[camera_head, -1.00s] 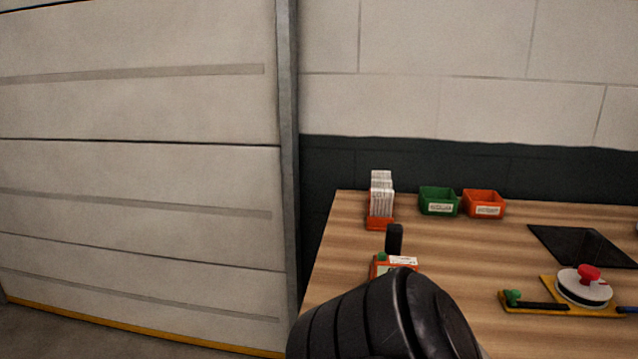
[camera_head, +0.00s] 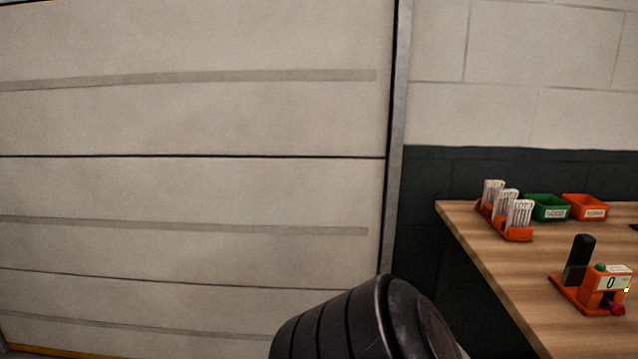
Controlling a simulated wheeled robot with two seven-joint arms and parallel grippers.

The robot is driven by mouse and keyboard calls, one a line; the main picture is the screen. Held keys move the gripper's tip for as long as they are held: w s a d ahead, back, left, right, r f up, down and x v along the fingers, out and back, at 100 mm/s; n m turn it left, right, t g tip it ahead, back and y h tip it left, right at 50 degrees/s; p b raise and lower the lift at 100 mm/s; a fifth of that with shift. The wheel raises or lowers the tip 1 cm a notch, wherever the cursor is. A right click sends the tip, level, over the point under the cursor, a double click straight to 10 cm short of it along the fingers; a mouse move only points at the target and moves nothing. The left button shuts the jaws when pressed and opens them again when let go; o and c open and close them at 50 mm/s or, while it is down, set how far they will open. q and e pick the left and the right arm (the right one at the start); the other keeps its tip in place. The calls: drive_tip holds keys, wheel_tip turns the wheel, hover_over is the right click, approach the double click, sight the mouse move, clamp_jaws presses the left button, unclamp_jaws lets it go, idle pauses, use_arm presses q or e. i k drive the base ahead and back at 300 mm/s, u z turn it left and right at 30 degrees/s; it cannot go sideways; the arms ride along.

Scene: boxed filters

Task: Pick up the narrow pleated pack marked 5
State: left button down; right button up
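Several white pleated packs (camera_head: 506,203) stand upright in an orange rack (camera_head: 518,236) at the left end of the wooden table. Their markings are too small to read, so I cannot tell which one is marked 5. A black arm part of mine shows at the bottom centre, left of the table and well apart from the packs. Neither gripper's fingers are in view.
A green bin (camera_head: 547,208) and an orange bin (camera_head: 586,207) stand right of the rack. An orange device (camera_head: 603,284) with a display reading 0 sits nearer on the table (camera_head: 490,250). A panelled pale wall (camera_head: 190,190) fills the left.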

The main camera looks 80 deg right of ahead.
sight(490, 186)
drive_tip(key=z, duration=2.35)
